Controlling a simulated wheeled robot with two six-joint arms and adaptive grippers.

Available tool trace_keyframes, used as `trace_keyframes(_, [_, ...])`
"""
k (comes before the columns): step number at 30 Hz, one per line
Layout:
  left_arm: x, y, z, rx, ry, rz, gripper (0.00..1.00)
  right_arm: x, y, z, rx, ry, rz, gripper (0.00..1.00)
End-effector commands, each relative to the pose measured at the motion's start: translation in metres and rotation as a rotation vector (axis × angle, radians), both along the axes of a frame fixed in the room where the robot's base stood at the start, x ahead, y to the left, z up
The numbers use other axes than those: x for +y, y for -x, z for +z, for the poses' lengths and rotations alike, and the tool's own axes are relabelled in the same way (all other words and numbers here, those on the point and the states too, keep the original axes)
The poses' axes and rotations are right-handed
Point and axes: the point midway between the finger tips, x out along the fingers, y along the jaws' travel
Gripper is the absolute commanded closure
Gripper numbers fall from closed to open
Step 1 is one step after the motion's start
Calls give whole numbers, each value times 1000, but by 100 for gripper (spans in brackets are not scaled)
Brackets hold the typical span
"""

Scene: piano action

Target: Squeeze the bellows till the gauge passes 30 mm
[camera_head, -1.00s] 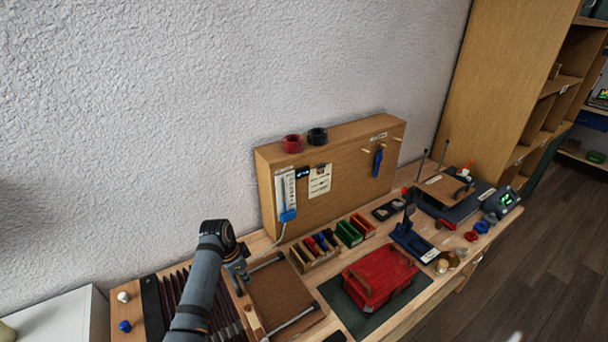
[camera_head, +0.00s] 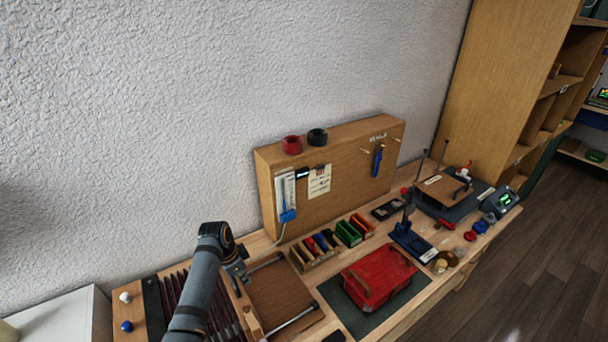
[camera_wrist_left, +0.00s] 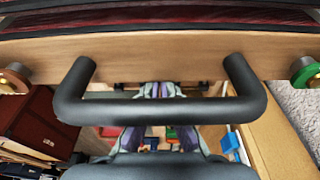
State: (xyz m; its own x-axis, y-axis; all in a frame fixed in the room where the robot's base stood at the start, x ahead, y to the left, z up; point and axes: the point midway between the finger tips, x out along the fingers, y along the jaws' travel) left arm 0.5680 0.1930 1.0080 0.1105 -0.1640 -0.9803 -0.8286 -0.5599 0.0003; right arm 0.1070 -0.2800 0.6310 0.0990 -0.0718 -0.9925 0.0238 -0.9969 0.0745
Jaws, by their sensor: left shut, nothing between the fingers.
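The bellows (camera_head: 178,288) is a dark red pleated body at the front left of the bench, partly hidden by my left arm. Its folds also show along the top of the left wrist view (camera_wrist_left: 160,16). A wooden board (camera_wrist_left: 160,50) beside the folds carries a black bar handle (camera_wrist_left: 165,110). My left gripper (camera_head: 240,277) is at the board's handle side. In the wrist view its shut, empty fingers (camera_wrist_left: 160,90) lie partly behind the bar. The gauge (camera_head: 287,192), white with a blue base, hangs on the wooden panel; its reading is too small to tell. My right gripper is out of view.
A brown base board (camera_head: 285,292) with metal rods lies right of the bellows. Small bins (camera_head: 318,247), a red case (camera_head: 378,276) on a dark mat and a blue stand (camera_head: 412,240) fill the bench to the right. The wooden panel (camera_head: 345,175) rises behind.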

Motion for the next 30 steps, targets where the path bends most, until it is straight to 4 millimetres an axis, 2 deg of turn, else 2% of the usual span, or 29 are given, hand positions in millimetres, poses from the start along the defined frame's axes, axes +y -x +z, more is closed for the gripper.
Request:
trace_keyframes(17, [3, 2, -2, 7, -6, 2, 100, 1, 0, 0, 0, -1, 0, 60])
trace_keyframes(30, [6, 5, -1, 7, -7, 1, 100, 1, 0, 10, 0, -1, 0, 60])
